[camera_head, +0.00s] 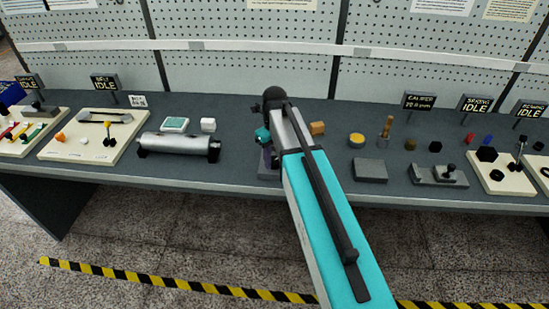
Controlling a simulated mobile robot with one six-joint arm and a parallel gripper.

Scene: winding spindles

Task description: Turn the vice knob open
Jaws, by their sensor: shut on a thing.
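My arm reaches up from the bottom to the middle of the bench. Its wrist and my gripper (263,136) are small and mostly hidden at the arm's far end. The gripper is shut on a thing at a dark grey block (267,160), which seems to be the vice. Only the left part of this block shows beside my arm. The knob and the fingertips are hidden, so how the knob is turned cannot be seen.
A metal cylinder (180,145) lies left of my arm. A board with a handle (90,134) is farther left. An orange-brown block (317,128), a grey block (370,170) and a fixture with a black knob (438,175) stand to the right. A pegboard wall (250,60) closes the back.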

